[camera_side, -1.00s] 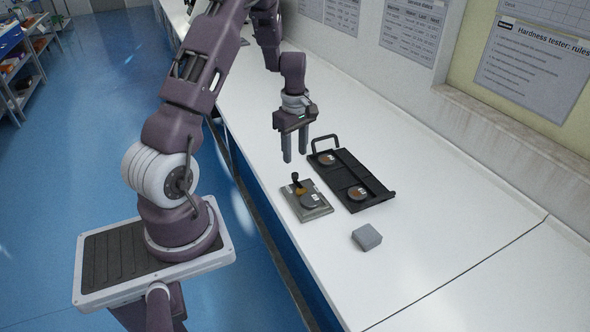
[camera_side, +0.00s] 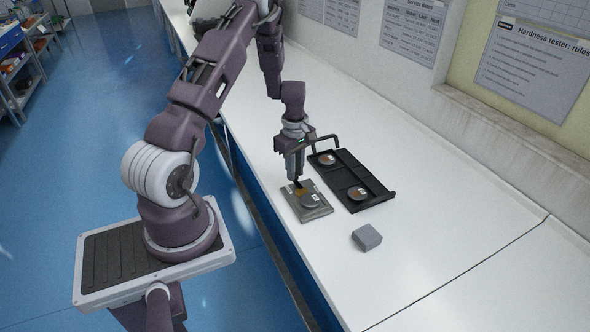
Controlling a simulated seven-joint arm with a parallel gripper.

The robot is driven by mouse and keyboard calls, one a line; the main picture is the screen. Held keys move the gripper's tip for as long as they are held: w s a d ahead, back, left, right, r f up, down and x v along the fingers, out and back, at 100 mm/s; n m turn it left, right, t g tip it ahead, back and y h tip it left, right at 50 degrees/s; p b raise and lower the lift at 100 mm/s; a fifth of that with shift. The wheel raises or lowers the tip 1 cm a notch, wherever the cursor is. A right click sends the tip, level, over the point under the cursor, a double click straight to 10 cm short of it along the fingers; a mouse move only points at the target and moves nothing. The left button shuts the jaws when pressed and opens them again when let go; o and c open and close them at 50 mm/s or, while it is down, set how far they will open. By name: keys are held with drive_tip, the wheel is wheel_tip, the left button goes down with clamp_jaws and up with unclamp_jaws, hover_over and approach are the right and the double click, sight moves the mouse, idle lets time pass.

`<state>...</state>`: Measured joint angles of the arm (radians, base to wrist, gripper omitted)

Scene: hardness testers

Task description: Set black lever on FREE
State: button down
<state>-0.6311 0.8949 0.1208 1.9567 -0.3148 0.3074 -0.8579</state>
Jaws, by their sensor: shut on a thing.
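The black lever (camera_side: 298,184) stands on the far left part of a small grey plate (camera_side: 316,214) on the white bench. A round grey disc (camera_side: 310,200) with a white label lies on the same plate beside the lever. My gripper (camera_side: 295,178) points down over the plate and is shut on the lever's upper part, hiding its knob. The lettering near the lever, including any FREE mark, is too small to read.
A black tray (camera_side: 376,201) with a raised handle and two labelled discs (camera_side: 327,159) (camera_side: 357,193) lies just right of the plate. A grey block (camera_side: 367,237) sits nearer the camera. The bench's near right part is clear.

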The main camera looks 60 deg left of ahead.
drive_tip(key=shift+w, duration=0.1)
drive_tip(key=m, duration=0.2)
drive_tip(key=w+m, duration=0.1)
drive_tip(key=m, duration=0.1)
drive_tip(key=w+m, duration=0.1)
drive_tip(key=m, duration=0.1)
drive_tip(key=shift+d, duration=0.25)
drive_tip(key=m, duration=0.2)
drive_tip(key=w+m, duration=0.1)
drive_tip(key=m, duration=0.1)
drive_tip(key=shift+d, duration=0.4)
drive_tip(key=shift+w+d+m, duration=0.2)
drive_tip(key=shift+d+m, duration=0.05)
drive_tip(key=shift+m, duration=0.65)
drive_tip(key=shift+w+d+m, duration=0.15)
drive_tip(key=shift+d+m, duration=0.05)
drive_tip(key=shift+m, duration=0.7)
drive_tip(key=c, duration=1.3)
unclamp_jaws()
drive_tip(key=shift+r, duration=0.1)
